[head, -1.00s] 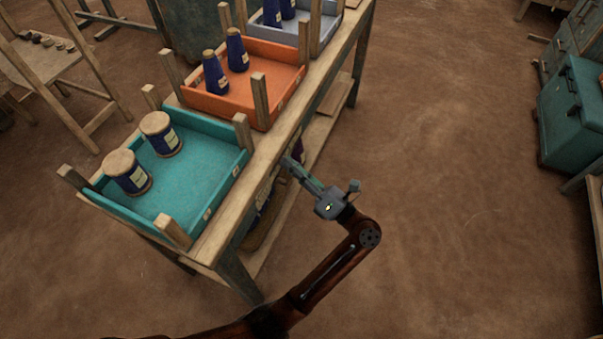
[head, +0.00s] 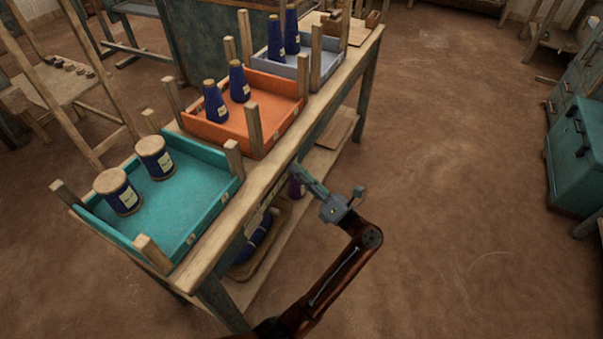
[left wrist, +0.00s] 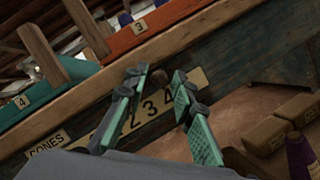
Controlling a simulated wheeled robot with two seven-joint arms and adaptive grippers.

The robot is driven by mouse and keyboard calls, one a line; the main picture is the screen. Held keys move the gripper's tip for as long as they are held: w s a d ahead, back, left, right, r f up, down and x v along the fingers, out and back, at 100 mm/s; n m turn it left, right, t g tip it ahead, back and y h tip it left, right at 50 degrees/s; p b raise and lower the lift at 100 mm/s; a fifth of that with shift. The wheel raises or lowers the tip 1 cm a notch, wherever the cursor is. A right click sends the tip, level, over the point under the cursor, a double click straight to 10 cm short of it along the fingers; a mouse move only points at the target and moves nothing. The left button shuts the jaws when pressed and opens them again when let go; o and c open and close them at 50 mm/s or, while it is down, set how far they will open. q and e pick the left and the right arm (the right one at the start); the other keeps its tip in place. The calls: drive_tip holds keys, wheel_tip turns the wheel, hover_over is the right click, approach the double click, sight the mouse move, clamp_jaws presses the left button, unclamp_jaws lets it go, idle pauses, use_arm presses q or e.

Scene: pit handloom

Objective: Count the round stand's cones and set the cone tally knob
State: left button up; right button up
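My left gripper (head: 306,176) is beside the table's long side, just under the top's edge. In the left wrist view its two green-padded fingers (left wrist: 160,88) are apart. A small dark brown knob (left wrist: 158,77) shows between the fingertips in the picture; I cannot tell whether they touch it. Behind the fingers is a pale number strip (left wrist: 150,112) with 2, 3 and 4 readable, and a label reading CONES (left wrist: 47,145). Two tapered blue cones (head: 239,82) stand in the orange tray (head: 232,130) and two more (head: 291,30) in the grey tray. No round stand is identifiable. My right gripper is out of view.
A teal tray (head: 190,205) at the near end holds two wide blue spools (head: 155,158). Wooden posts rise at the trays' corners. The table's lower shelf (head: 318,160) holds more goods. A teal chest (head: 580,155) stands at right; the floor between is clear.

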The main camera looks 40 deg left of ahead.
use_arm(q)
drive_tip(key=shift+o, duration=0.6)
drive_tip(key=v, duration=1.2)
